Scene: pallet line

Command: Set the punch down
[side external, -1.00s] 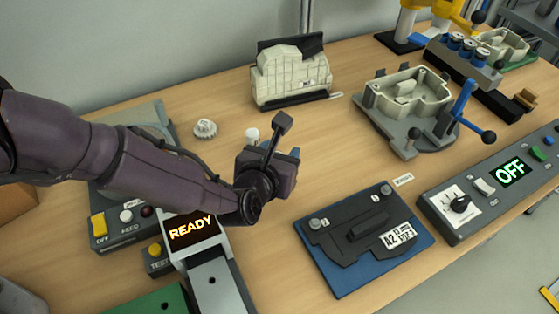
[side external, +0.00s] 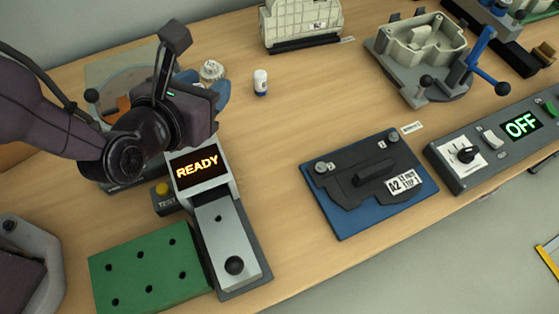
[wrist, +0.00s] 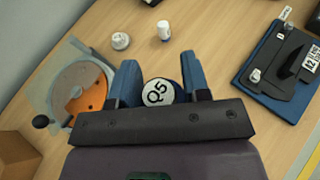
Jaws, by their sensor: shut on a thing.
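My gripper (wrist: 160,75) is shut on a round-topped piece marked "Q5" (wrist: 158,93), which looks to be the punch; it sits between the two blue fingers in the wrist view. In the side view my gripper (side external: 217,88) hangs over the table behind the READY device, and its wrist hides the held piece. The green block (side external: 148,268) with several dark holes lies at the front left, apart from my gripper. How high the punch is above the table I cannot tell.
A grey device with a READY display (side external: 196,167) stands just in front of my gripper. A white knobbed part (wrist: 121,40) and a small white bottle (wrist: 163,30) stand close by. A disc device (wrist: 80,88) is to the left. A blue-based plate (side external: 345,225) lies right.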

